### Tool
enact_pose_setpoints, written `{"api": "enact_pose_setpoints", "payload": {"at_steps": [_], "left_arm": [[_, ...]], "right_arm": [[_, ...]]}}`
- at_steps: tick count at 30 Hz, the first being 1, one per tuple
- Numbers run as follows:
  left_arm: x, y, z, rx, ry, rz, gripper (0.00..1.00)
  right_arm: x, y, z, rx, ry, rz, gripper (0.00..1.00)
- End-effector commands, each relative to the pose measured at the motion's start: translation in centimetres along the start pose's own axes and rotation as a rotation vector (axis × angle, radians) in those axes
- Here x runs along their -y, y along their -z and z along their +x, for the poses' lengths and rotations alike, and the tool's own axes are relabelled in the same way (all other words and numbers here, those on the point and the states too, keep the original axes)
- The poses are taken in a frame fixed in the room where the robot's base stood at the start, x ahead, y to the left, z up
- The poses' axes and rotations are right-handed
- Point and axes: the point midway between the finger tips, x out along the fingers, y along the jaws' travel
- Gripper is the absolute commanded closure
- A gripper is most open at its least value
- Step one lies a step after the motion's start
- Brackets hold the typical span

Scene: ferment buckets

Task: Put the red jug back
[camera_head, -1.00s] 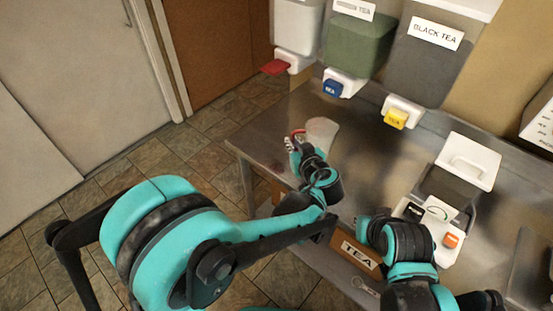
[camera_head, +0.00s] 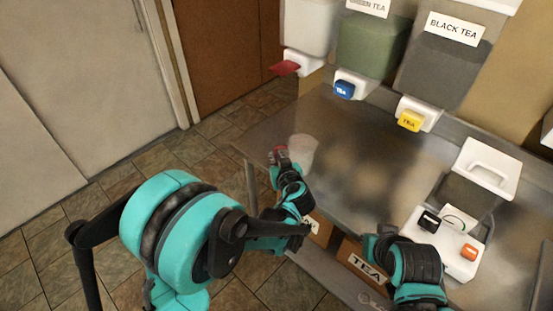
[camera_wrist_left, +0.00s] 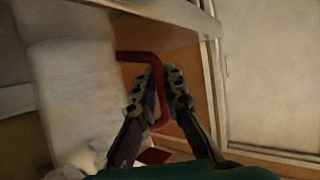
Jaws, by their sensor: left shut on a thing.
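The red jug has a pale, translucent body (camera_head: 303,150) and a red handle (camera_head: 278,152). It shows near the left end of the metal table. My left gripper (camera_head: 279,160) is shut on the handle, with the body to its right. In the left wrist view, the red handle (camera_wrist_left: 157,82) passes between the fingers (camera_wrist_left: 162,98), and the whitish jug body (camera_wrist_left: 70,95) fills the left side. I cannot tell whether the jug touches the table. My right arm shows at the lower right, but its fingers are out of sight.
Tea dispensers stand along the back, with a red tap (camera_head: 285,68), a blue tap (camera_head: 344,90) and a yellow tap (camera_head: 410,121). A white machine (camera_head: 445,243) with black and orange knobs sits at the right. The metal table (camera_head: 365,165) is clear in the middle. A TEA box (camera_head: 364,265) is below.

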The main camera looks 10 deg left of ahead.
Motion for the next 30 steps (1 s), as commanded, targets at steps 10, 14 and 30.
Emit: {"api": "enact_pose_setpoints", "payload": {"at_steps": [10, 14, 30], "left_arm": [[0.0, -0.2, 0.1, 0.000, 0.000, 0.000, 0.71], [0.0, -0.2, 0.1, 0.000, 0.000, 0.000, 0.71], [-0.2, 0.3, -7.8, 0.000, -0.005, 0.003, 0.71]], "right_arm": [[0.0, -0.1, 0.2, 0.000, 0.000, 0.000, 1.00], [0.0, -0.1, 0.2, 0.000, 0.000, 0.000, 1.00], [0.0, 1.5, -2.0, 0.000, 0.000, 0.000, 1.00]]}}
